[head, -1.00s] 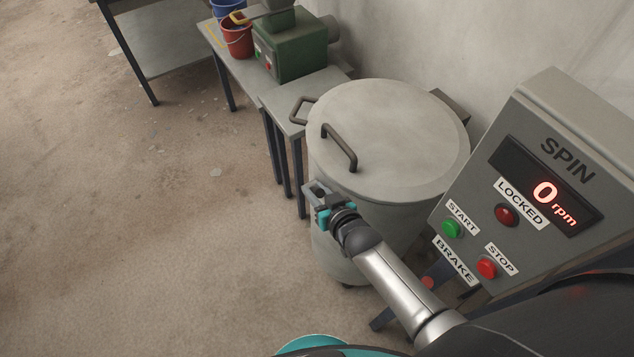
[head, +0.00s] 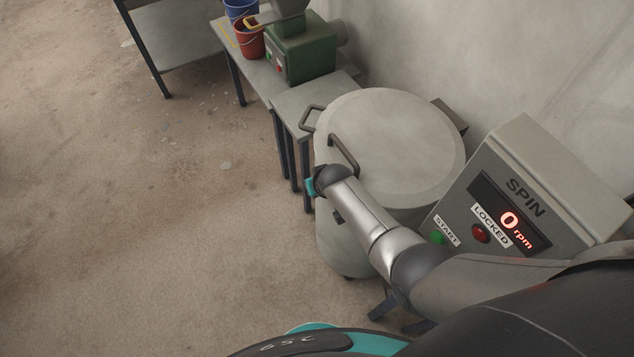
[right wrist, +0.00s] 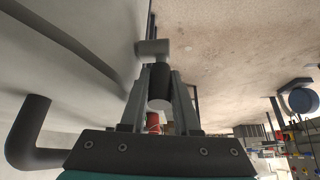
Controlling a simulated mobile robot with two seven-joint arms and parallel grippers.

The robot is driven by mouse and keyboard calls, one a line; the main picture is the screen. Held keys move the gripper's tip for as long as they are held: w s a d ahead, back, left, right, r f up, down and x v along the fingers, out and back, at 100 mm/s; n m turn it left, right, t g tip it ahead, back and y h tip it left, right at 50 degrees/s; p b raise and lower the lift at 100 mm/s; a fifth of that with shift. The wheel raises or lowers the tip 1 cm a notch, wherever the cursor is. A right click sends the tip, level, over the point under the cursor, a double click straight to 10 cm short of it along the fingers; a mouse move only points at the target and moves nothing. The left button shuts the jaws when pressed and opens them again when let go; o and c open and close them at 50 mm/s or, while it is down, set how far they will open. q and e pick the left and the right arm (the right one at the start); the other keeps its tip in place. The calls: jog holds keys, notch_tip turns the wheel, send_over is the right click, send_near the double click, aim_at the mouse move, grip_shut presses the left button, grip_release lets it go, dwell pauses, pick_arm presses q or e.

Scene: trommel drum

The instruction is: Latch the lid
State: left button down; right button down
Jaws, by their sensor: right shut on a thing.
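The grey lid (head: 405,135) lies on top of the pale drum (head: 345,245), with a dark bar handle (head: 342,155) on it. My right gripper (right wrist: 160,95) is shut on the latch lever (right wrist: 159,80), a black grip with a grey crosspiece at its far end. In the head view my right wrist hides the fingers and most of the latch at the drum's left rim. A small dark fitting (head: 338,215) shows on the drum's side below the wrist. Whether the latch is engaged is hidden. My left gripper is out of view.
The control panel (head: 520,190) stands right of the drum, reading 0 rpm, with a dark red LOCKED lamp (head: 481,233) and a green START button (head: 438,237). A table with a green machine (head: 303,55) and buckets stands behind. The floor at left is clear.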

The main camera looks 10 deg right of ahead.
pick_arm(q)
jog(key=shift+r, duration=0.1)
pick_arm(e)
jog(key=shift+f, duration=0.1)
dwell(0.3)
jog(key=c, duration=0.7)
grip_release()
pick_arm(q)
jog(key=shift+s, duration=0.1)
pick_arm(e)
jog(key=shift+o, duration=0.2)
jog(key=shift+w, duration=0.1)
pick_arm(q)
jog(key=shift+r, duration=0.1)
pick_arm(e)
jog(key=shift+w+r, duration=0.1)
jog(key=shift+r, duration=0.2)
